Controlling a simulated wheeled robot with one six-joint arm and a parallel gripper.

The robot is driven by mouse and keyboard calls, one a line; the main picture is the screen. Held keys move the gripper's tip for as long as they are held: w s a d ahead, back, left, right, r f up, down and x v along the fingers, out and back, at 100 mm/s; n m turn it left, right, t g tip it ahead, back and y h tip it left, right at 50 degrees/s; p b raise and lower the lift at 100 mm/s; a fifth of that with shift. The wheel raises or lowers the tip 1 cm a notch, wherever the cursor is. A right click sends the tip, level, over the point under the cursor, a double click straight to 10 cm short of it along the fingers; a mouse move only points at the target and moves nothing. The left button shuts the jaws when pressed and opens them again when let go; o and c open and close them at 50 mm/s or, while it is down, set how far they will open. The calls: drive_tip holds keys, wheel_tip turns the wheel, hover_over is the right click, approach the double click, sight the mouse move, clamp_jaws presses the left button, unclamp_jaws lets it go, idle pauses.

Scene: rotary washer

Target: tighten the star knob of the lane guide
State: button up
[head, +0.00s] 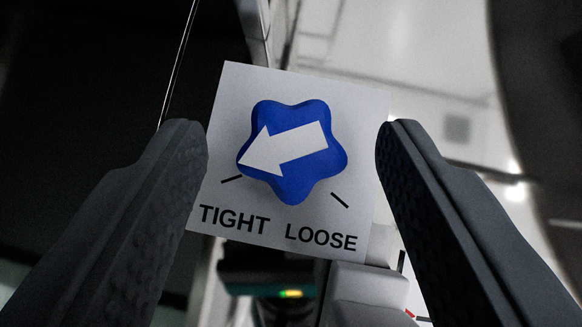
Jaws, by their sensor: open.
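The star knob (292,150) is blue with rounded lobes and a white arrow on its face. It sits on a tilted white plate (235,95) marked TIGHT at lower left and LOOSE at lower right, each with a short black tick. The arrow points left and slightly down, its tip just above the TIGHT tick. My gripper (291,135) is open, with one dark finger on each side of the plate. The knob lies between the fingers in the picture, with clear gaps on both sides. I cannot tell how far the fingertips are from it in depth.
A dark panel fills the upper left. The bright floor at upper right is blurred.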

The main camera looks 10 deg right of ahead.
drive_tip(key=v, duration=1.6)
drive_tip(key=shift+s+r, duration=0.2)
drive_tip(key=shift+r, duration=0.1)
drive_tip(key=s+d+r+t, duration=0.15)
drive_tip(key=s+r, duration=0.25)
drive_tip(key=s, duration=0.7)
drive_tip(key=s+r+t, duration=0.2)
drive_tip(key=s+r, duration=0.2)
drive_tip(key=s, duration=0.7)
drive_tip(key=s+f+t, duration=0.1)
drive_tip(key=s+t, duration=0.1)
drive_tip(key=s, duration=1)
drive_tip(key=s+d+f+n+t+y, duration=0.1)
drive_tip(key=s+f+t, duration=0.1)
drive_tip(key=s, duration=1)
drive_tip(key=shift+s+d+t, duration=0.3)
drive_tip(key=shift+t, duration=0.15)
drive_tip(key=shift+f, duration=0.1)
